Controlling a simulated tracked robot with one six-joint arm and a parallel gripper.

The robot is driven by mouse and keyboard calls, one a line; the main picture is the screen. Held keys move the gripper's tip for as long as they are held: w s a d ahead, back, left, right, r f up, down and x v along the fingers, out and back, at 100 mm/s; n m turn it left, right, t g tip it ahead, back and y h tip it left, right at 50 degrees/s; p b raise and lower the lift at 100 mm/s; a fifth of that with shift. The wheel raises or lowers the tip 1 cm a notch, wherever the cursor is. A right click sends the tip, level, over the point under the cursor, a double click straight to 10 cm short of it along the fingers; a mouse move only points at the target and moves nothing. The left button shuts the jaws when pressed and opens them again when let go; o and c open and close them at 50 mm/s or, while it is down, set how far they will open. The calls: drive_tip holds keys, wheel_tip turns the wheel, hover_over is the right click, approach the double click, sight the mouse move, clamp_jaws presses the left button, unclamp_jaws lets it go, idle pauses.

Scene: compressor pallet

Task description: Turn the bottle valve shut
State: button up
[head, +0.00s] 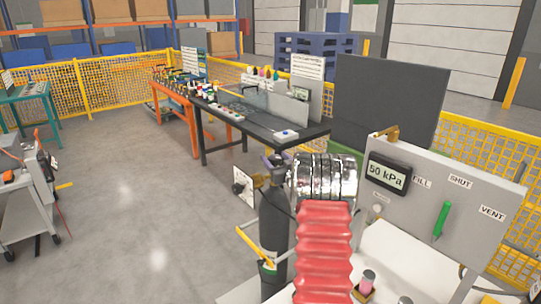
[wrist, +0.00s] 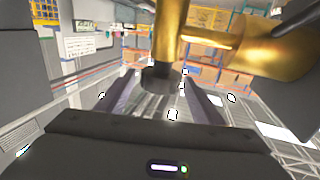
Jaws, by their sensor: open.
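A dark gas bottle (head: 273,225) stands upright left of a red bellows. Its brass valve (head: 259,181) is at the top, with a black knob (head: 239,188) in front of a white plate. In the wrist view the brass valve (wrist: 169,32) comes down from the top edge. A dark round knob end (wrist: 160,78) shows at its lower end, between the fingers of my gripper (wrist: 160,95). The gripper is open, with one finger on each side. I cannot tell whether either finger touches the knob. In the head view I cannot make out the gripper clearly.
The red bellows (head: 323,250) with a chrome stack (head: 323,178) stands close beside the bottle. A grey panel (head: 465,195) carries a gauge (head: 388,174) reading 50 kPa and a green pointer (head: 441,219) below SHUT. A black workbench (head: 310,133) stands behind.

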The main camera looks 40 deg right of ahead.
drive_tip(key=shift+x, duration=2.25)
drive_tip(key=shift+c, duration=0.5)
drive_tip(key=c, duration=0.9)
